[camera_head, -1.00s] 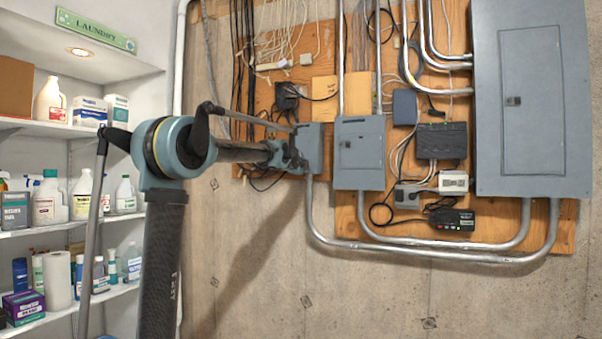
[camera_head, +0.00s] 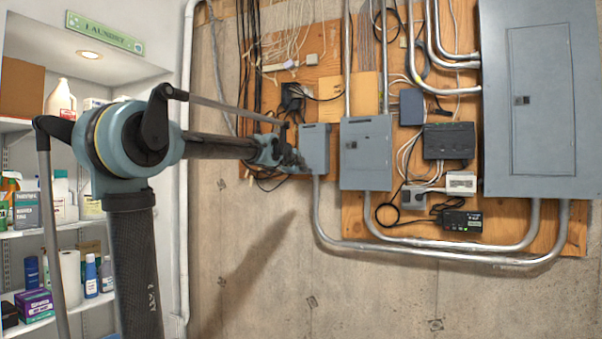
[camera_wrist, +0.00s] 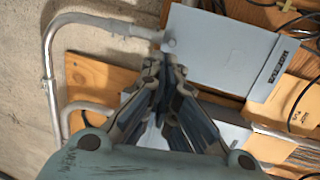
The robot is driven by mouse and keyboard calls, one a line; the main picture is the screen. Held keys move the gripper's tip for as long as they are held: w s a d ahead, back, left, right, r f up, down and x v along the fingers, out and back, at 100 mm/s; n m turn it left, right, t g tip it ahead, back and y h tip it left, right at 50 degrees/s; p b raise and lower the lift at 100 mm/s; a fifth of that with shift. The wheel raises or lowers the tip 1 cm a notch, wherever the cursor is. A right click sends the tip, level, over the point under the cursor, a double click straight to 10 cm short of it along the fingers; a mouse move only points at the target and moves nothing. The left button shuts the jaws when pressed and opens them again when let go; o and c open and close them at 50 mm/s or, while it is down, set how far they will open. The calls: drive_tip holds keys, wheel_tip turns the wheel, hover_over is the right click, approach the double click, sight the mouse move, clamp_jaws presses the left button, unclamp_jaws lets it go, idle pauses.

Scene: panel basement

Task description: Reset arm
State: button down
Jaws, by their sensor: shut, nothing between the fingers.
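My gripper (camera_head: 292,160) is at the end of my arm, which reaches right from the left of the head view. Its fingers are in front of or beside the left edge of a small grey electrical box (camera_head: 314,149). I cannot tell whether they touch it. In the wrist view my gripper (camera_wrist: 160,72) points at the lower end of a grey box (camera_wrist: 222,50), where a conduit joins it. The fingers are together at the tips and hold nothing.
A second grey box (camera_head: 365,152) and a large grey panel (camera_head: 540,100) are on the wooden board to the right. Metal conduit (camera_head: 400,252) runs below them. Shelves with bottles (camera_head: 50,232) stand at the left. The bare concrete wall below the conduit is clear.

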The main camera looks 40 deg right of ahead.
drive_tip(key=shift+v, duration=1.45)
drive_tip(key=shift+f, duration=0.15)
drive_tip(key=w+a+f+n+t+y, duration=0.1)
drive_tip(key=w+a+f+n+y, duration=0.15)
drive_tip(key=w+a+f, duration=0.4)
drive_tip(key=w+a+f+n+t+y, duration=0.15)
drive_tip(key=a+f+n, duration=0.25)
drive_tip(key=a, duration=0.6)
drive_tip(key=a+f+n+g+y, duration=0.1)
drive_tip(key=a+f+n+y, duration=0.1)
drive_tip(key=a+f+n, duration=0.5)
drive_tip(key=a+f+y, duration=0.2)
drive_tip(key=a+f, duration=0.3)
drive_tip(key=a, duration=0.7)
drive_tip(key=a+f+n+g+y, duration=0.1)
drive_tip(key=a+f+n+y, duration=0.25)
drive_tip(key=a+f, duration=0.45)
drive_tip(key=s+a+f+n+g+y, duration=0.2)
drive_tip(key=s+a+f+n+g, duration=0.3)
drive_tip(key=s+a+f+n, duration=0.9)
drive_tip(key=s+a+f, duration=0.7)
drive_tip(key=shift+s+f+y, duration=0.15)
drive_tip(key=shift+f+y, duration=0.2)
